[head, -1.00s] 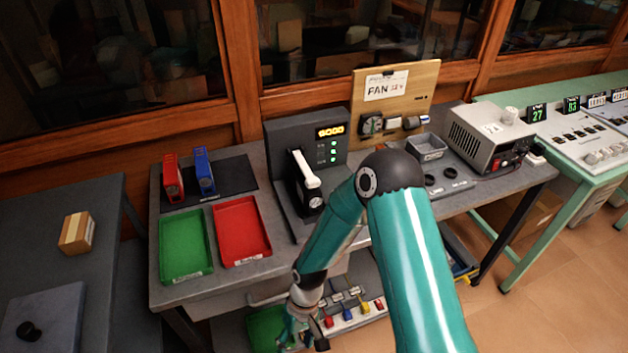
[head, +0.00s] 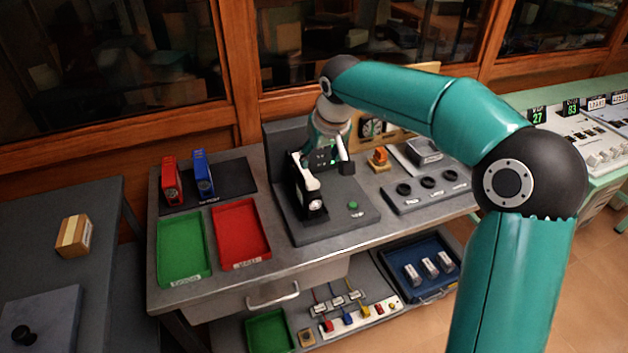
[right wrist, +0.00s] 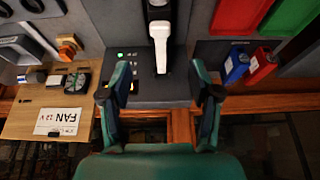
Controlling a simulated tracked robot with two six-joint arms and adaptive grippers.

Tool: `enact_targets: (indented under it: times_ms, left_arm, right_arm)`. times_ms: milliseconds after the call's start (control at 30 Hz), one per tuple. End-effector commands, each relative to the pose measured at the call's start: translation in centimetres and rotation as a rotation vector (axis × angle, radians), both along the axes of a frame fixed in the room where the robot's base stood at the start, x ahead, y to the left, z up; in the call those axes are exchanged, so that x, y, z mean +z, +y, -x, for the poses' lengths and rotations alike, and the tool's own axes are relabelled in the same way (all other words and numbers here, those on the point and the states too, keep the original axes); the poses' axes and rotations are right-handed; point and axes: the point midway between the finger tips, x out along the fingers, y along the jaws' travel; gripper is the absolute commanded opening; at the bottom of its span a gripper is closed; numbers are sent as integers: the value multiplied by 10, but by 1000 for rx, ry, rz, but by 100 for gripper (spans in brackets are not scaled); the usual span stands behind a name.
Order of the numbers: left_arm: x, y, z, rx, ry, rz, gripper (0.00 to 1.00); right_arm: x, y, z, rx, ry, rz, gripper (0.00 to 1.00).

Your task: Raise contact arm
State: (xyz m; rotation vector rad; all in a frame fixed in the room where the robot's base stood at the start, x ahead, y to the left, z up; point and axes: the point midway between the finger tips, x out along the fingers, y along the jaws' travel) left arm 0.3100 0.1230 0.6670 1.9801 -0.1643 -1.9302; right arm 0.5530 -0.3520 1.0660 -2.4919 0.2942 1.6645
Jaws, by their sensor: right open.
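The contact arm, a white lever (head: 304,174) on a black mount, sits on the grey test device (head: 357,215) on the bench. It also shows in the right wrist view as a pale bar (right wrist: 160,45) lying along the device. My right gripper (head: 321,163) is above the device at the back end of the lever, in front of the device's upright panel. In the right wrist view my right gripper (right wrist: 160,72) is open, its two teal fingers apart, with the lever's end between and just beyond the tips. Contact with it cannot be told. My left gripper is not in view.
A green tray (head: 184,277) and a red tray (head: 243,263) lie left of the device. The wooden FAN board (right wrist: 47,110) is behind.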

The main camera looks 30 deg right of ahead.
Motion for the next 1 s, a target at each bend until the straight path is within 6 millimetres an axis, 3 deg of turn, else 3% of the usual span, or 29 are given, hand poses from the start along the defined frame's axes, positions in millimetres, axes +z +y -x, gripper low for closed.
enact_targets:
  times_ms: [300, 500, 700, 1000]
  left_arm:
    - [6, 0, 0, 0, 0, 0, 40]
    - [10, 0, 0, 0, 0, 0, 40]
    - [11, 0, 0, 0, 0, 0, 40]
    - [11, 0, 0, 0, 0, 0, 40]
  right_arm:
    - [-66, -6, -26, 1, 6, -1, 62]
    - [-96, -9, -38, 1, 4, -1, 62]
    - [-109, -11, -43, 0, 1, -1, 62]
    - [-111, -11, -44, 0, 0, -1, 62]
